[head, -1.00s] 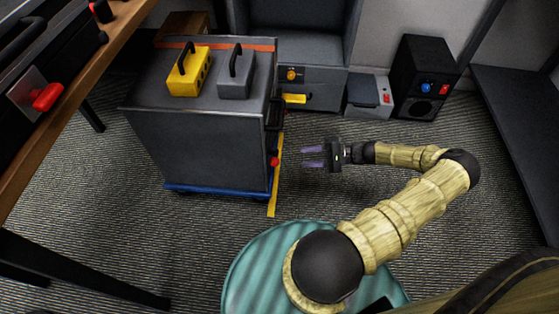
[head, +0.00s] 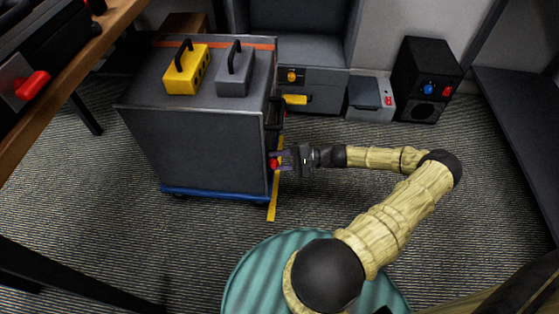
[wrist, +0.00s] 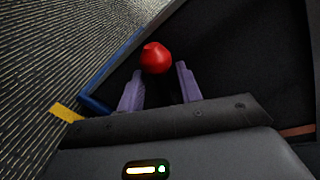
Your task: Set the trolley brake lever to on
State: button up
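The grey trolley (head: 195,150) stands on the carpet on a blue base (head: 215,194). Its brake lever shows as a red knob (head: 274,163) low on the trolley's right side. The knob also shows in the wrist view (wrist: 156,58), just ahead of and between my two purple fingertips. My gripper (head: 283,160) is at the trolley's right side, pointing left at the knob. The wrist view shows its fingers (wrist: 159,85) spread apart, with nothing clamped. I cannot tell whether a finger touches the knob. The lever's shaft and any on/off marking are hidden.
A yellow case (head: 187,78) and a grey case (head: 234,75) stand on the trolley top. A black speaker-like box (head: 427,78) stands at the back right. A workbench (head: 75,60) is at the left.

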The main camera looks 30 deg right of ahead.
grip_shut()
